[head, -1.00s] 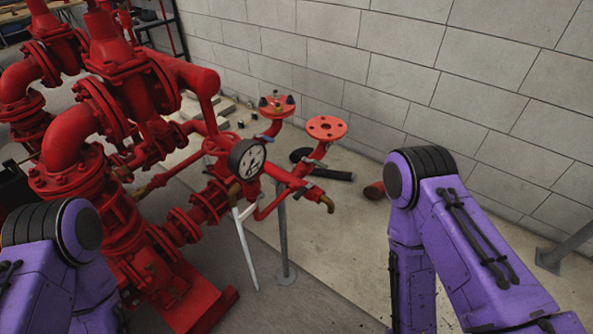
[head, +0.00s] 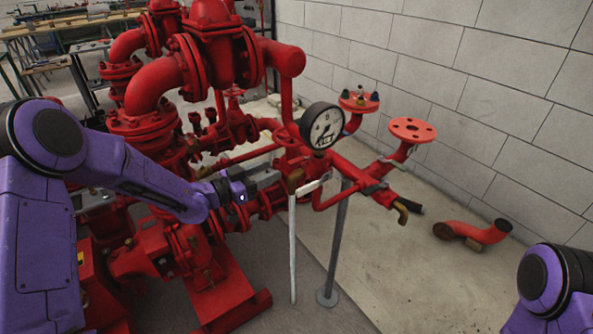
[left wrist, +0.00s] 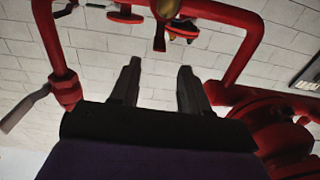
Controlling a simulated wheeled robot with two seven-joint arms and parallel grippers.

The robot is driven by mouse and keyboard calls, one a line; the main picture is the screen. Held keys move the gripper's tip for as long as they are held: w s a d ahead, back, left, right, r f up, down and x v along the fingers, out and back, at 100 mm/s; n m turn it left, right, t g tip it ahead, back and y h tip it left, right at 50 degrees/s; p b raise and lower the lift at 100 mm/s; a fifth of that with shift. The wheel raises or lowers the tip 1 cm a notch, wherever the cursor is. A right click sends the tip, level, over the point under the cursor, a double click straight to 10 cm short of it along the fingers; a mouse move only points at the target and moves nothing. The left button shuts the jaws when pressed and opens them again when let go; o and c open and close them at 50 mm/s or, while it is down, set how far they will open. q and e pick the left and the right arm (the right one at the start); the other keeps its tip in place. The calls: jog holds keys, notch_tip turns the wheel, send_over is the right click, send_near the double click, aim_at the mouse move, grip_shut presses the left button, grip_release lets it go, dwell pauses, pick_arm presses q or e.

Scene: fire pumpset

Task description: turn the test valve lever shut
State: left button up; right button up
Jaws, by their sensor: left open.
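A pale flat lever (head: 312,186) lies below the round gauge, beside a brass elbow (head: 295,180). It looks like the test valve lever, but its mounting is unclear. My left gripper (head: 276,173) points right, a short way left of the lever and the elbow. In the left wrist view its two dark fingers (left wrist: 156,82) are apart, with wall seen between them. A grey lever (left wrist: 24,107) shows at the left there; I cannot tell whether it is the same one. My right gripper is out of view.
The gauge (head: 322,126) stands just above the lever. A white upright pipe (head: 293,250) and a grey support post (head: 337,240) stand below. Red pipework crowds the left. A loose red elbow pipe (head: 475,233) lies on the floor, which is mostly clear at right.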

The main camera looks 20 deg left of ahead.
aim_at(288, 163)
pick_arm(q)
jog(key=x, duration=0.9)
jog(key=shift+w+d+f+p, duration=0.1)
jog(key=shift+w+d+p, duration=0.15)
jog(key=shift+d+p, duration=0.15)
jog(key=shift+a, duration=0.1)
grip_shut()
